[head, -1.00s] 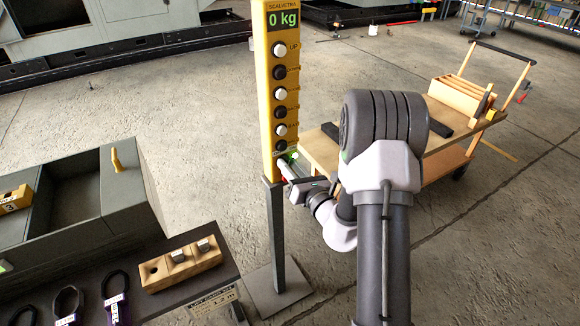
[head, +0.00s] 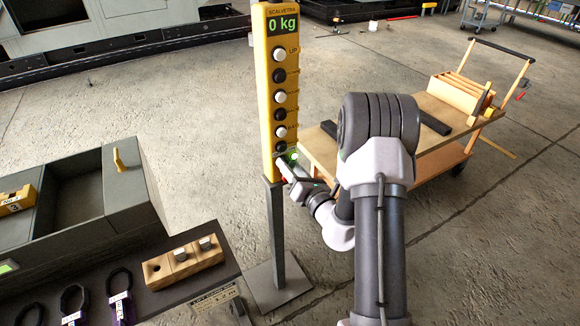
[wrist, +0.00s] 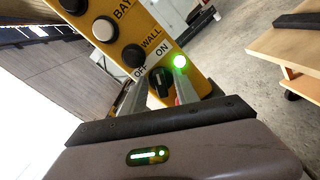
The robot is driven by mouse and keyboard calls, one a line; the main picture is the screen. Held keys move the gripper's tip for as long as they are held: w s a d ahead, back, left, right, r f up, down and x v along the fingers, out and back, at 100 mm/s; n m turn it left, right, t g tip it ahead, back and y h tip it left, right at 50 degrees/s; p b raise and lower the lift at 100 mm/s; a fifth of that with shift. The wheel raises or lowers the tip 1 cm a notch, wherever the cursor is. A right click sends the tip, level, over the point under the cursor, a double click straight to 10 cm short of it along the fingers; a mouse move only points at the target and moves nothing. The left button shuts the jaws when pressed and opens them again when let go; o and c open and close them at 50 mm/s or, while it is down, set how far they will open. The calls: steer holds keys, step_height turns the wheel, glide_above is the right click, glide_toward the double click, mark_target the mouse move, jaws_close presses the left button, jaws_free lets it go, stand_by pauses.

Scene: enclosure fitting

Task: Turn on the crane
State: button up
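The crane's yellow control panel (head: 266,110) stands on a grey post, its display (head: 283,24) lit with "0 kg". A black rotary switch (wrist: 160,82) sits at its lower end, with OFF and ON labels beside it. In the wrist view the switch's pointer is towards the ON side, and a green lamp (wrist: 180,62) beside it glows. My gripper (wrist: 161,92) is at the switch, one finger on each side, and appears shut on it. In the head view my gripper (head: 287,168) partly hides the switch.
A wooden-topped cart (head: 440,150) stands to the right. At lower left is a dark bench with a grey bin (head: 90,200), a wooden block (head: 184,262) and several black slings (head: 75,300). Concrete floor around the post is clear.

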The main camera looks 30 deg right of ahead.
steer(key=s+p, duration=0.3)
steer(key=s, duration=1.4)
steer(key=shift+s+d+p, duration=0.25)
steer(key=shift+p, duration=0.1)
